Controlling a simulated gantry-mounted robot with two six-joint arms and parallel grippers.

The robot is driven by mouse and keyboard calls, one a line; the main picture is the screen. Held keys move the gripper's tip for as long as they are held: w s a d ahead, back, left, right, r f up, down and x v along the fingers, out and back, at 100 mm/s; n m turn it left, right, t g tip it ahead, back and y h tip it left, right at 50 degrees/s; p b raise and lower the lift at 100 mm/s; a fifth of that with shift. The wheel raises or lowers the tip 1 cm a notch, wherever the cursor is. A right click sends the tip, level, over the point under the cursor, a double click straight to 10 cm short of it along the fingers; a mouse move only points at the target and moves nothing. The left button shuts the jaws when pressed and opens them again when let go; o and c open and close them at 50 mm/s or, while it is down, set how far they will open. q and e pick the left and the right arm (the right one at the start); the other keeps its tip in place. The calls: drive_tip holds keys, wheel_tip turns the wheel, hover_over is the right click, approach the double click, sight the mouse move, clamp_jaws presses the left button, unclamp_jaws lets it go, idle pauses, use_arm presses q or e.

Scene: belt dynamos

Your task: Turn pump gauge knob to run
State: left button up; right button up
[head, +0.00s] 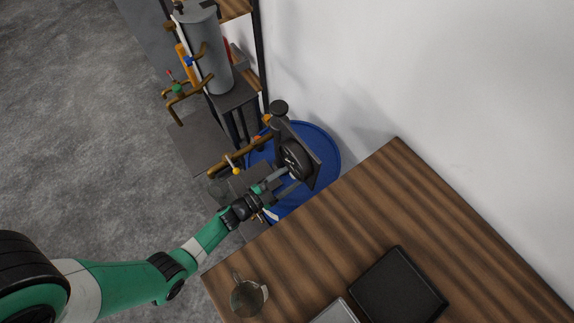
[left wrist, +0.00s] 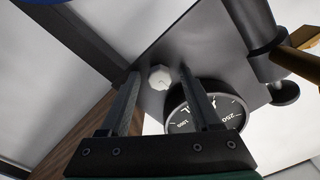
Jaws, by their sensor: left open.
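The pump gauge (head: 294,157) is a dark round dial on a dark metal plate (head: 313,153), which stands above a blue drum. In the left wrist view the gauge dial (left wrist: 210,108) shows white numbers at the lower right. A small pale faceted knob (left wrist: 160,77) is on the plate beside the dial. My left gripper (head: 290,180) is open in front of the plate. In the left wrist view its two fingers (left wrist: 158,85) stand on either side of the knob, with the right finger covering part of the dial. Contact with the knob cannot be told. My right gripper is not in view.
The blue drum (head: 325,144) stands below the plate. Brown pipes with a yellow-handled valve (head: 235,169) run left of it. A grey cylinder (head: 207,50) stands at the back. A wooden table (head: 330,235) with a glass jug (head: 247,298) and black tray (head: 398,285) lies at the front right.

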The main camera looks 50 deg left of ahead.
use_arm(q)
drive_tip(key=s+p, duration=0.2)
drive_tip(key=s, duration=0.9)
drive_tip(key=shift+s+a+p, duration=0.3)
drive_tip(key=shift+p, duration=0.1)
